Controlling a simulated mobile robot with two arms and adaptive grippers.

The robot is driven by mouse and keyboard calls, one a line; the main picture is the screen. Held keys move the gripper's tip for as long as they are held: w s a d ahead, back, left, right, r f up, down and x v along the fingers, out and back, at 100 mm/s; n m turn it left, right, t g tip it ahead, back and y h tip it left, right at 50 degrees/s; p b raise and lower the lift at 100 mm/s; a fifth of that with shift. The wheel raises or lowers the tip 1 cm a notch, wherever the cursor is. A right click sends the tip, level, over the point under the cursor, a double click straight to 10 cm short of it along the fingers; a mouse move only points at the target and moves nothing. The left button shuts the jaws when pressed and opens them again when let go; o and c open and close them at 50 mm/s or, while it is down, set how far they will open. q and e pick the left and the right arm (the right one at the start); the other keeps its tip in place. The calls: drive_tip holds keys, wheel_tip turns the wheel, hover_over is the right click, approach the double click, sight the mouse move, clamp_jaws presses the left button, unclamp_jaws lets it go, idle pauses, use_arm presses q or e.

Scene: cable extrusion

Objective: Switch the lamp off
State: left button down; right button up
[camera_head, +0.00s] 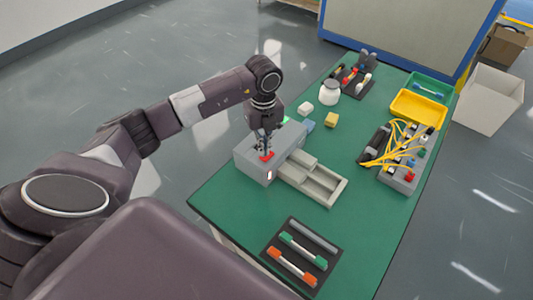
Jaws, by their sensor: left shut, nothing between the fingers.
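A grey box (256,169) stands at the left edge of the green table. A red part (266,156) shows on its top, and a small lit white-and-red spot (269,175), perhaps the lamp, shows on its front face. My left gripper (265,150) points down over the box with its fingertips at or just above the red part. It is shut with nothing held. The fingers hide some of the red part, and I cannot tell whether they touch it. My right gripper is not in view.
A light grey open tray (328,190) joins the box on its right. A dark mat (276,262) with green and orange tools lies in front. A white jar (329,92), yellow bin (417,111) and cable rack (398,178) stand farther off.

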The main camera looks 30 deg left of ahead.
use_arm(q)
drive_tip(key=shift+f, duration=0.25)
idle(0.6)
drive_tip(key=shift+f+b, duration=0.85)
drive_tip(key=shift+f, duration=0.05)
drive_tip(key=shift+r, duration=0.2)
drive_tip(key=shift+r+p, duration=2.6)
drive_tip(key=shift+r, duration=0.8)
drive_tip(key=shift+f, duration=0.1)
